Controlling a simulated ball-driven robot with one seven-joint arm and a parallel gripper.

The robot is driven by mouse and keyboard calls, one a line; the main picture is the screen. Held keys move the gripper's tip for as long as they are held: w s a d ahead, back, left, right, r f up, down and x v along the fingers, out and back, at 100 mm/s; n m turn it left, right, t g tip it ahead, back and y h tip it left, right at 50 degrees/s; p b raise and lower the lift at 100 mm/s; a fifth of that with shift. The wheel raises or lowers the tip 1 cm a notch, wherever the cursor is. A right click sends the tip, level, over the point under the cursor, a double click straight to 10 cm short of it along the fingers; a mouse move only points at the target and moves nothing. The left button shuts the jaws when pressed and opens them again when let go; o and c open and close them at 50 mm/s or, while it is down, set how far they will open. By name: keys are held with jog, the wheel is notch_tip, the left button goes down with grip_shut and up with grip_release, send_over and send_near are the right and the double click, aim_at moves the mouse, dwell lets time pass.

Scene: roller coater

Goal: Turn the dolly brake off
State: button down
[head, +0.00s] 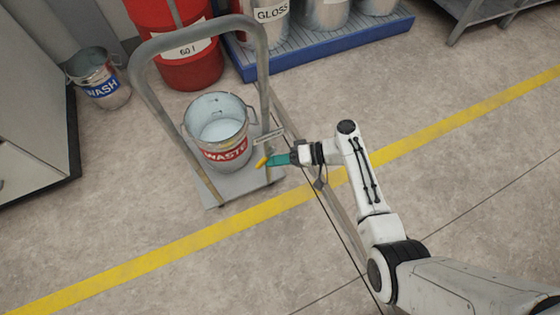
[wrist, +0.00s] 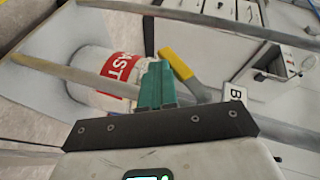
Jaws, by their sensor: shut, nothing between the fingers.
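The dolly (head: 235,190) has a grey deck and a tall looped tube handle (head: 150,85). A yellow-ended lever (head: 262,162), which looks like the brake, is by its right side. In the wrist view the yellow grip (wrist: 177,63) joins a grey arm, just right of my fingertips. A small plate with a letter B (wrist: 235,92) sits further right; the rest of its text is out of sight. My gripper (head: 279,159) has teal fingers, shut and empty, beside the lever. In the wrist view the fingers (wrist: 156,84) are together; I cannot tell if they touch the lever.
A bucket marked WASTE (head: 225,140) stands on the dolly deck. A bucket marked WASH (head: 102,80) stands at left, near a grey cabinet (head: 30,110). A red drum (head: 185,60) and a blue pallet (head: 320,52) stand behind. Floor at right is clear, crossed by a yellow line (head: 440,130).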

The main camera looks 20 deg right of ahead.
aim_at(262, 162)
jog(key=shift+a+r+m+t+y+b, duration=0.3)
jog(key=shift+a+y+b, duration=0.2)
jog(key=shift+a+y, duration=0.35)
jog(key=shift+a+r+m+t+y+b, duration=0.25)
jog(key=shift+a+y+b, duration=0.25)
jog(key=shift+a+y, duration=0.35)
jog(key=shift+a+r, duration=0.15)
dwell(0.9)
